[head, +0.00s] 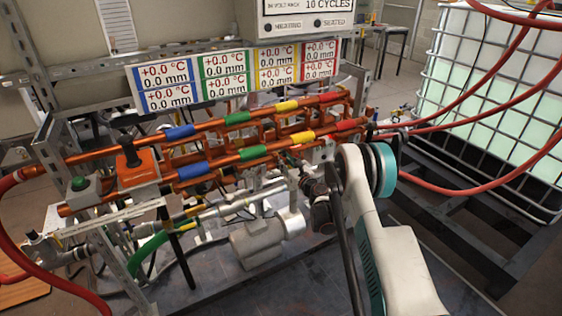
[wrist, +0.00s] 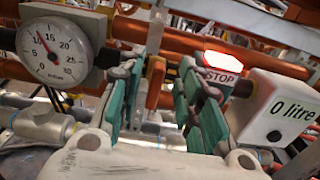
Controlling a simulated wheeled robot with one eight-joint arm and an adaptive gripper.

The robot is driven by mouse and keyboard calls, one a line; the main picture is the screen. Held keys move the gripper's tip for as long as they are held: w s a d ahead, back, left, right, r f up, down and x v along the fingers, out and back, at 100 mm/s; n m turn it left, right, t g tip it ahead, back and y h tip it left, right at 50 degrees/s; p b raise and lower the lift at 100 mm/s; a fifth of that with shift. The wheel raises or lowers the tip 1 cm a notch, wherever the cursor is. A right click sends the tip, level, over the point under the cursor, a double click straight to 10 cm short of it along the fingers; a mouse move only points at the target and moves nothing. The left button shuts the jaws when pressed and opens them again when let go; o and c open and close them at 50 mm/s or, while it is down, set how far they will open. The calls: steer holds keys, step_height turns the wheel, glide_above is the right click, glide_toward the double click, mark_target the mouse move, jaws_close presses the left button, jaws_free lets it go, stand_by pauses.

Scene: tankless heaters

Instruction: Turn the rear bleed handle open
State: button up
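My gripper (wrist: 160,75) shows in the wrist view, with its two teal-padded fingers spread apart. A small orange lever-like handle (wrist: 155,82) stands upright in the gap between them, just below a copper pipe. It looks like a bleed handle, but I cannot tell whether it is the rear one. A gap shows on both sides of it, and I see no finger clearly touching it. In the head view my arm reaches to the right part of the copper pipe rig (head: 215,152). There the handle cannot be made out, and the fingers are not clear.
In the wrist view a round dial gauge (wrist: 55,50) is close on the left. A lit red STOP sign (wrist: 222,64) and a white "0 litre" box (wrist: 275,112) are close on the right. Red hoses (head: 470,185) and a caged white tank (head: 490,90) stand right in the head view.

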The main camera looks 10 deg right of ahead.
mark_target(282, 158)
steer(key=shift+b+x, duration=0.4)
steer(key=shift+x, duration=1.4)
jaws_close()
